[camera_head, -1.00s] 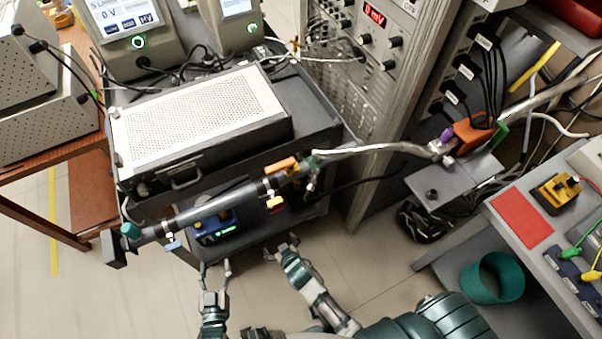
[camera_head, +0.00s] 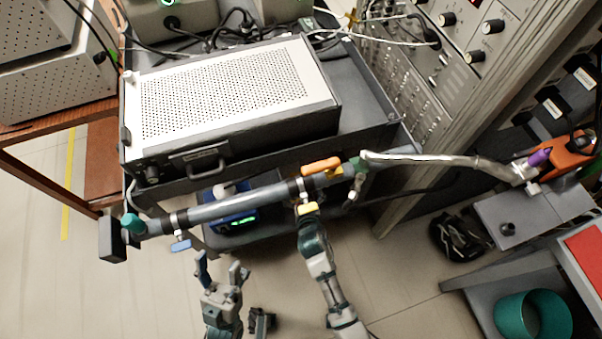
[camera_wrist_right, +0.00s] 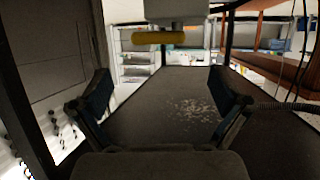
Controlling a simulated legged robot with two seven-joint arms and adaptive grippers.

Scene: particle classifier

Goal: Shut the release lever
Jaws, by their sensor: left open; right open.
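A grey tube (camera_head: 235,206) with metal clamps crosses the front of the cart. It carries an orange lever (camera_head: 321,165), a yellow lever (camera_head: 307,208) and a blue lever (camera_head: 181,245); I cannot tell by looks which is the release lever. My right gripper (camera_head: 309,226) is just below the yellow lever, its tips partly hidden. In the right wrist view the right gripper (camera_wrist_right: 160,98) is open and empty, with the yellow lever (camera_wrist_right: 158,38) ahead, apart from its fingers. My left gripper (camera_head: 221,263) is open and empty below the tube, right of the blue lever.
A perforated white-topped instrument (camera_head: 230,95) sits on the dark cart. A blue device with a green display (camera_head: 240,223) is on the lower shelf. A white hose (camera_head: 430,159) runs right to a purple and orange fitting (camera_head: 540,157). A teal bin (camera_head: 533,318) stands lower right.

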